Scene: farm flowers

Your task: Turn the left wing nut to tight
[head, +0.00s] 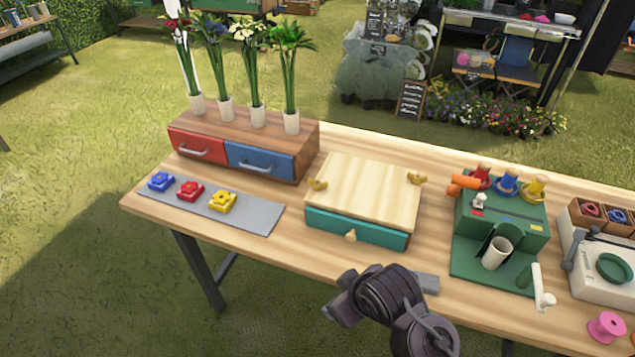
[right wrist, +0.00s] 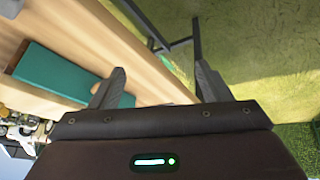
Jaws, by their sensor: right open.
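The left wing nut (head: 318,184), small and brass-coloured, sits at the left edge of the pale wooden press lid (head: 365,190). A matching right wing nut (head: 416,178) sits at the lid's right edge. Under the lid is a teal drawer front (head: 355,228) with a round knob; its teal front also shows in the right wrist view (right wrist: 60,75). My right gripper (right wrist: 158,85) is open and empty, its two fingers apart. It is near the table's front edge, below and in front of the press, clear of both wing nuts. My left gripper is not in view.
Left of the press, a grey mat (head: 255,219) holds blue, red and yellow flower-shaped pieces. Behind it stands a drawer box (head: 305,135) with flower vases. A green device (head: 530,215) stands to the right. Bare wood lies between mat and press.

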